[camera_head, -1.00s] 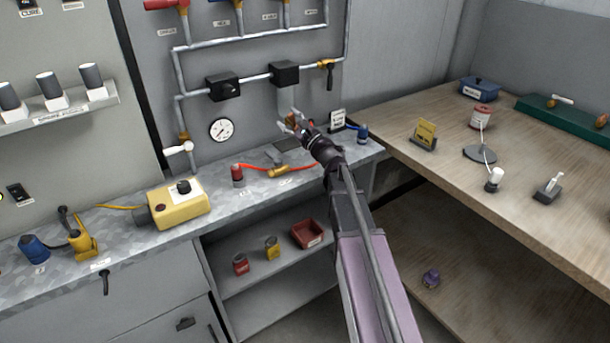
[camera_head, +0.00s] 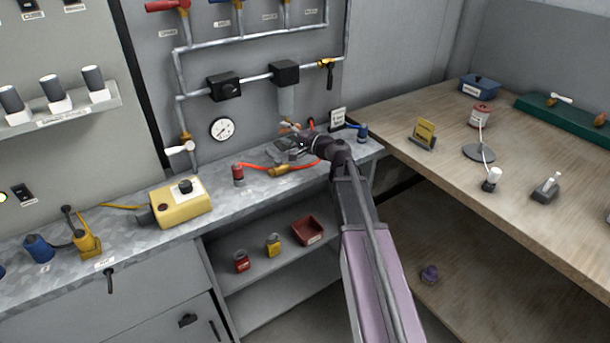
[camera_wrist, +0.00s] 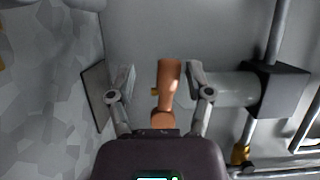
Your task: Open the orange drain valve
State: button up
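The orange drain valve handle (camera_wrist: 169,82) shows in the middle of the wrist view, standing between my gripper's two fingers. My gripper (camera_wrist: 160,80) is open, with a wide gap to the handle on the left and a narrower one on the right. In the head view, my gripper (camera_head: 287,137) is low at the wall, just above the bench. Only a small bit of orange (camera_head: 291,126) shows beside it there; the rest of the valve is hidden by my gripper and wrist. The grey cylinder (camera_wrist: 228,88) lies right of the fingers in the wrist view.
A black box (camera_head: 285,73) on the pipe sits above the grey cylinder. A red hose (camera_head: 262,167) with a brass fitting lies on the metal bench (camera_head: 230,197) close below my gripper. A small sign (camera_head: 338,118) and a blue item (camera_head: 362,133) stand to the right.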

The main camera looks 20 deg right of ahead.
jog(key=v, duration=1.2)
jog(key=shift+s+d, duration=0.15)
jog(key=shift+s, duration=0.1)
jog(key=shift+s+r+p, duration=0.2)
jog(key=shift+p, duration=0.1)
jog(key=s+a+n+g+p, duration=0.1)
jog(key=a, duration=0.1)
jog(key=s+a+n+g+p, duration=0.1)
jog(key=a+g+p, duration=0.1)
jog(key=s+a+n+g+p, duration=0.1)
jog(key=a+p, duration=0.1)
jog(key=shift+a+f+g+h, duration=0.1)
jog(key=shift+a+g+h, duration=0.05)
jog(key=shift+g+h, duration=0.15)
jog(key=s+a+r+n+g+h+p, duration=0.1)
jog(key=s+r+n+g+h+p, duration=0.1)
jog(key=s+p, duration=0.5)
jog(key=s+a+r+n+g+h+p, duration=0.2)
jog(key=s+n+g+h+p, duration=0.2)
jog(key=p, duration=0.6)
jog(key=shift+s+r+n+g+h+p, duration=0.35)
jog(key=shift+s+g+h, duration=1.05)
jog(key=shift+s+h, duration=0.45)
jog(key=shift+w+f, duration=0.1)
jog(key=shift+w, duration=0.05)
